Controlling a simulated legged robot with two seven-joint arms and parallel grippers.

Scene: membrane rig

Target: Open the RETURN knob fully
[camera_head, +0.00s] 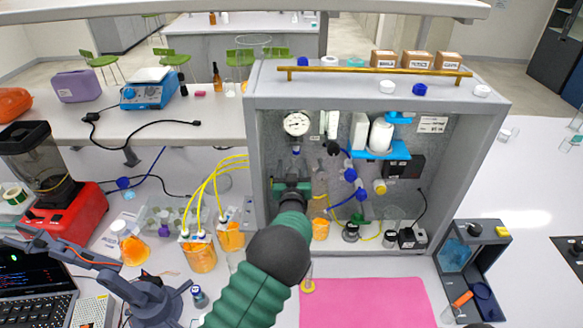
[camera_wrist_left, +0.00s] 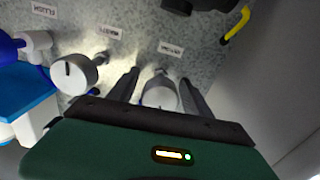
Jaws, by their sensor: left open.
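The RETURN knob (camera_wrist_left: 161,93) is a white round knob on the speckled back panel in the left wrist view. Its upside-down label (camera_wrist_left: 171,49) reads RETURN as far as I can tell. My left gripper (camera_wrist_left: 160,78) is open, with one finger on each side of the knob; I cannot tell whether they touch it. The green palm hides the knob's lower part. In the head view my left gripper (camera_head: 292,186) reaches into the grey rig (camera_head: 375,92) and hides the knob.
A second white knob (camera_wrist_left: 74,74) with a dark mark sits beside the left finger. A blue part (camera_wrist_left: 25,92) is farther left. In the head view, a pressure gauge (camera_head: 297,124), blue bracket (camera_head: 381,153) and tubing crowd the rig. A pink mat (camera_head: 367,305) lies in front.

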